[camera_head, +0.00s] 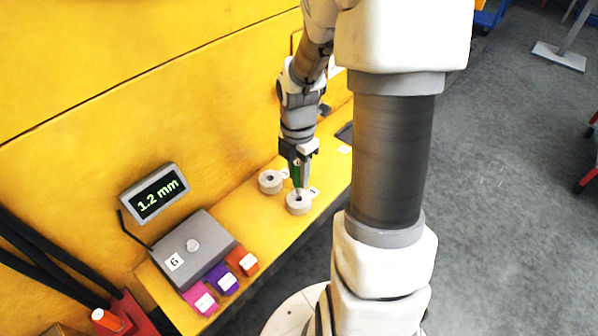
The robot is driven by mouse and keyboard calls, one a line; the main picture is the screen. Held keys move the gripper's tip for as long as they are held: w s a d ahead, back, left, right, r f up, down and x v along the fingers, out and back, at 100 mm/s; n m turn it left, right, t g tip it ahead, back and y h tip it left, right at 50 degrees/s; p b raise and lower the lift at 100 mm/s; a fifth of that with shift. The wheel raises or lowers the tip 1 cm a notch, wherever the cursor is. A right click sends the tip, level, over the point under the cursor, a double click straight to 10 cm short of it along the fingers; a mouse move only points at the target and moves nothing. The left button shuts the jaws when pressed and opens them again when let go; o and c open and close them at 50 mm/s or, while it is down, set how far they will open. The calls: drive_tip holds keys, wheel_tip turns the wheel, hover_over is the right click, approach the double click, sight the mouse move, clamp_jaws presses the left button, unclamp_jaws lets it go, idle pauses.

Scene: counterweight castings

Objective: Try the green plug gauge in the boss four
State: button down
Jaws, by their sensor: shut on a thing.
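My gripper (297,163) is shut on the green plug gauge (296,173), which is held upright, grey tip down. The tip is over or at the bore of the nearer round grey boss (298,207); I cannot tell whether it has entered. A second round grey boss (268,187) stands just left of it and farther back, with its central hole open. Small white number tags lie beside the bosses, too small to read surely, so I cannot tell which is boss four.
The bosses stand on a narrow yellow ledge (262,222) against a yellow wall. A display (155,194) reads 1.2 mm. A grey box (195,246) and magenta (201,298), purple (221,278) and orange (241,261) blocks stand at the ledge's near end.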

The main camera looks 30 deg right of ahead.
drive_tip(key=shift+f+b, duration=0.3)
drive_tip(key=shift+f, duration=0.35)
drive_tip(key=shift+f+b, duration=0.6)
drive_tip(key=shift+f, duration=0.5)
idle(1.3)
idle(0.7)
drive_tip(key=c, duration=0.5)
unclamp_jaws()
drive_tip(key=shift+r, duration=0.1)
wheel_tip(320, 180, up, 17)
drive_tip(key=p, duration=0.3)
wheel_tip(320, 180, up, 12)
drive_tip(key=p, duration=1)
hover_over(298, 183)
drive_tip(key=w, duration=0.1)
drive_tip(key=shift+w+d+r, duration=0.1)
drive_tip(key=shift+d, duration=0.25)
